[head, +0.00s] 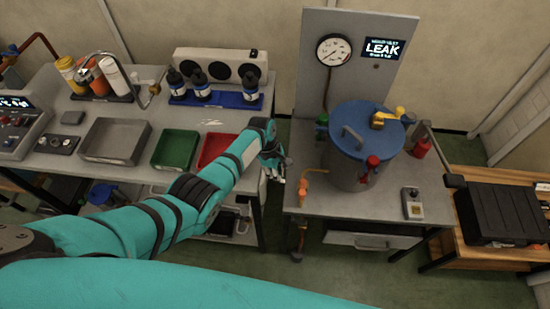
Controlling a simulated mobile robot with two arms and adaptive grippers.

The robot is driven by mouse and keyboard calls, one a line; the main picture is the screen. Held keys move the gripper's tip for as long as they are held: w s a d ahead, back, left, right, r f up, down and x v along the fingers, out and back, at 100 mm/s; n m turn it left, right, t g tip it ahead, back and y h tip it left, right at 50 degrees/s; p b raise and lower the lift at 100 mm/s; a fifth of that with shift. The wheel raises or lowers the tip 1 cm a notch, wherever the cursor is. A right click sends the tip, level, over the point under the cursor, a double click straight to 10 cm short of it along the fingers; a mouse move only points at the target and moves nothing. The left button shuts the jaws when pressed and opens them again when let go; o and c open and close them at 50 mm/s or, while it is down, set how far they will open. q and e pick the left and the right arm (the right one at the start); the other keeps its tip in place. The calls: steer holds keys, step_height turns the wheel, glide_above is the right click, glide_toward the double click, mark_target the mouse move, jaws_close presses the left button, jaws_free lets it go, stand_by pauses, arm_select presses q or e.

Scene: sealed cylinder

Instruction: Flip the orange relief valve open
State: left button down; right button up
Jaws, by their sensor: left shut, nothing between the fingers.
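An orange valve (304,184) with a pipe running down stands at the left edge of the right-hand bench, in front of a grey sealed cylinder (345,167) with a blue lid (368,140). Its handle position is too small to tell. My left gripper (280,178) is shut and empty, just left of the valve and apart from it, over the gap between the benches. My right gripper is not in view.
A gauge (334,50) and a display reading LEAK (384,48) are on the panel behind. Red (373,163) and green (322,122) fittings flank the cylinder. A small switch box (412,205) sits front right. Green (175,150) and red (214,149) trays lie left.

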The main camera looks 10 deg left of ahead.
arm_select(q)
steer(key=v, duration=0.6)
steer(key=shift+s+r, duration=0.3)
steer(key=shift+r, duration=0.1)
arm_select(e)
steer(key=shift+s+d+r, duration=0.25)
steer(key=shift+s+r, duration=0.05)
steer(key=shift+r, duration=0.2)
arm_select(q)
steer(key=shift+d, duration=0.1)
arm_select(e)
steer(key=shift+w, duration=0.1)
